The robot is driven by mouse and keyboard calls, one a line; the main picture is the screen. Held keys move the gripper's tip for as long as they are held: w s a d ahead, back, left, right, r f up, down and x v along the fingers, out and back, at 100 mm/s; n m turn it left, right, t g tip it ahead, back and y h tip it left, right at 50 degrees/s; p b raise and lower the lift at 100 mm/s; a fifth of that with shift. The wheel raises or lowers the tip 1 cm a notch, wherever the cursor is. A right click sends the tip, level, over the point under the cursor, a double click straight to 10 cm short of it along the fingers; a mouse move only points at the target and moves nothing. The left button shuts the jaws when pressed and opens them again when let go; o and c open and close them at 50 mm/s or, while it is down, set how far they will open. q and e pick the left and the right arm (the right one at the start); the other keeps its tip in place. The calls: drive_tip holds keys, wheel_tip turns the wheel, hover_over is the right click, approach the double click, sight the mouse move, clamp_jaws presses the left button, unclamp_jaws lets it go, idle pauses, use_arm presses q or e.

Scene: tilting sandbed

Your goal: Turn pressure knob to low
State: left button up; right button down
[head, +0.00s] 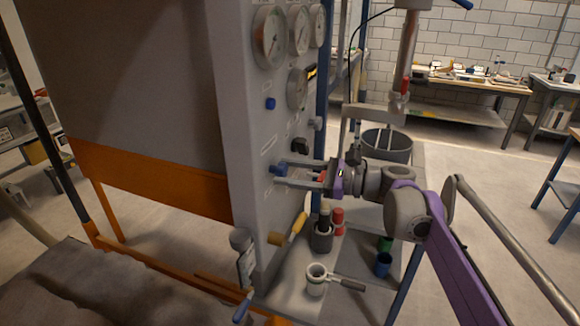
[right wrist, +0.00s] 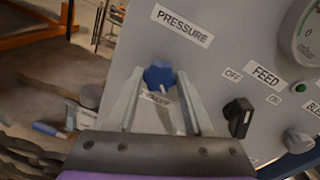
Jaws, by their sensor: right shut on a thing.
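The pressure knob (right wrist: 159,75) is a blue knob on the grey panel (right wrist: 225,75), beside a white label reading PRESSURE (right wrist: 182,26). It also shows in the head view (head: 279,169) on the panel's face. My right gripper (head: 285,174) reaches in from the right, with one finger on each side of the knob, shut on it. In the right wrist view the fingertips (right wrist: 160,78) flank the knob. A small label (right wrist: 156,98) lies by the knob, too blurred to read. My left gripper is not in view.
A black feed knob (right wrist: 238,116) and a grey knob (right wrist: 298,141) sit nearby on the panel. Gauges (head: 269,37) are above.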

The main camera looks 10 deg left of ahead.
drive_tip(key=n+p, duration=0.1)
drive_tip(key=n, duration=0.3)
drive_tip(key=shift+r+n+p, duration=0.15)
drive_tip(key=shift+n+p, duration=0.15)
drive_tip(key=shift+p, duration=0.1)
drive_tip(key=n+p, duration=0.1)
drive_tip(key=n, duration=0.2)
drive_tip(key=shift+h, duration=0.3)
drive_tip(key=n+t+p, duration=0.1)
drive_tip(key=n+p, duration=0.1)
drive_tip(key=n, duration=0.2)
drive_tip(key=shift+s, duration=0.1)
drive_tip(key=n, duration=0.3)
drive_tip(key=shift+p, duration=0.35)
drive_tip(key=shift+n+t, duration=0.3)
drive_tip(key=shift+n, duration=0.5)
drive_tip(key=n, duration=0.3)
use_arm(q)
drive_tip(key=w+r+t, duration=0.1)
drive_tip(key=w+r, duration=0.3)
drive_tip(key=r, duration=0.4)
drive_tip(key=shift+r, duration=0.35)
use_arm(e)
drive_tip(key=n, duration=0.5)
drive_tip(key=shift+s+f+n+t, duration=0.1)
drive_tip(key=shift+f+n+t, duration=0.1)
drive_tip(key=shift+n+t, duration=0.15)
